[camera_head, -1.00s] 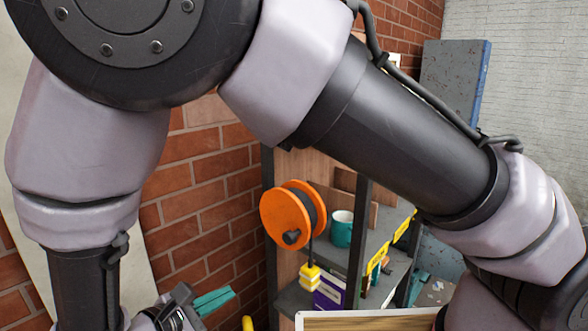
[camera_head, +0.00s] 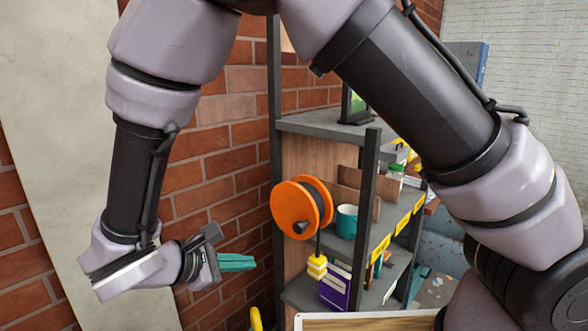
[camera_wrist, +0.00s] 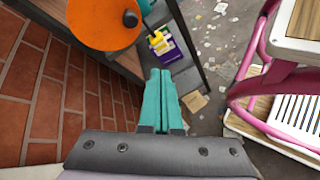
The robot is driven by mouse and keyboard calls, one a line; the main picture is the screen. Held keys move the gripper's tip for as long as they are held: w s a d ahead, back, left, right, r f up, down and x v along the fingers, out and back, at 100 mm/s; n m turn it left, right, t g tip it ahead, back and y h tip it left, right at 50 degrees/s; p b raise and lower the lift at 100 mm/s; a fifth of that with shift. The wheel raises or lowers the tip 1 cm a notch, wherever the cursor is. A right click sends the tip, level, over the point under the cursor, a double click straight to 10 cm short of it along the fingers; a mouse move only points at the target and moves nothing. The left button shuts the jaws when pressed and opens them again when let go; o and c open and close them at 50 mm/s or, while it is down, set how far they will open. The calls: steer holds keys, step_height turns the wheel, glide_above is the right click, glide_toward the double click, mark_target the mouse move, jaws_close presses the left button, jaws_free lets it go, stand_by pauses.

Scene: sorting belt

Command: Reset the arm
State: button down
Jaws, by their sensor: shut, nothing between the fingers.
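My gripper (camera_head: 238,263) shows at the lower left of the head view, at the end of my bent arm. Its teal fingers point to the right, toward the shelf unit, and are apart from it. In the wrist view the two teal fingers (camera_wrist: 161,98) lie together, shut, with nothing between them. My arm links cross the top and right of the head view and hide part of the scene.
A dark shelf unit (camera_head: 370,185) stands right of my gripper, with an orange reel (camera_head: 296,208), a teal mug (camera_head: 347,221) and a purple box (camera_head: 334,288). A brick wall (camera_head: 228,155) is behind. A pink-framed piece (camera_wrist: 262,85) stands at right in the wrist view.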

steer(key=w+d+r+m+g+y, duration=0.2)
steer(key=w+d+r+m+g, duration=0.3)
steer(key=d+r, duration=0.4)
steer(key=w+d+r+m+g+y, duration=0.3)
steer(key=w+d+r+m, duration=0.2)
steer(key=d+r+m, duration=0.4)
steer(key=s+d+r+m+t+y, duration=0.2)
steer(key=d+r+m, duration=0.3)
steer(key=d, duration=0.3)
steer(key=s+d+r+m+t+y, duration=0.2)
steer(key=d+r+m+t, duration=0.2)
steer(key=d, duration=0.4)
steer(key=shift+d+r+m+y, duration=0.3)
steer(key=shift+d+r+m, duration=0.1)
steer(key=shift+r+m, duration=0.45)
